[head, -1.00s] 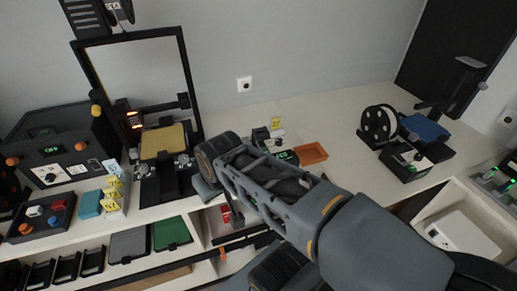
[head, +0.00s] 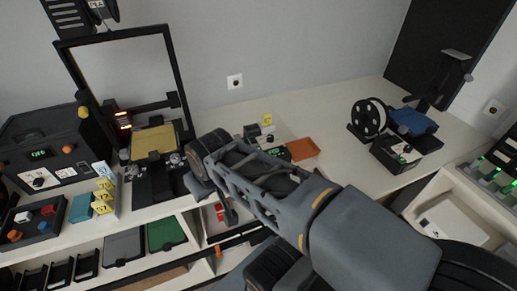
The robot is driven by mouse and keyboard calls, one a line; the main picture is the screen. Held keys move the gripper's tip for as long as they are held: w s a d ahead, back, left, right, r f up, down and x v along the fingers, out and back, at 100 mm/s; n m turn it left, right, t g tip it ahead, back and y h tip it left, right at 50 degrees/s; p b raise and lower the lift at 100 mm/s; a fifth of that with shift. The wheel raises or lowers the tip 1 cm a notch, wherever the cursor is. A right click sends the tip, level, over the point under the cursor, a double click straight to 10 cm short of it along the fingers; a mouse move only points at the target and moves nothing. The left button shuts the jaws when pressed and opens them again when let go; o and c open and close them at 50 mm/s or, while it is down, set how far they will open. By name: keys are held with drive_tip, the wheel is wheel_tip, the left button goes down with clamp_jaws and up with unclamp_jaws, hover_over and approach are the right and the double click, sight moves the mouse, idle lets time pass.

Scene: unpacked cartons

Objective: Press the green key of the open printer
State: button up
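An open-frame printer with a tall black frame (head: 179,82) and a gold bed (head: 155,139) stands on the counter at left in the head view. I cannot make out a green key on either. My arm crosses the middle, its wrist right of the gold-bed printer. A grey part below the wrist may be my gripper (head: 229,213). Its fingers are mostly hidden, and I see no contact with a printer.
A closed dark printer (head: 50,140) stands at far left, near a tray of coloured blocks (head: 38,222). A filament spool (head: 369,118) and an orange tray (head: 303,149) are on the counter. Green-lit units (head: 497,168) stand at far right. The counter between orange tray and spool is clear.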

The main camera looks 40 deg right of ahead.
clamp_jaws()
idle(1.2)
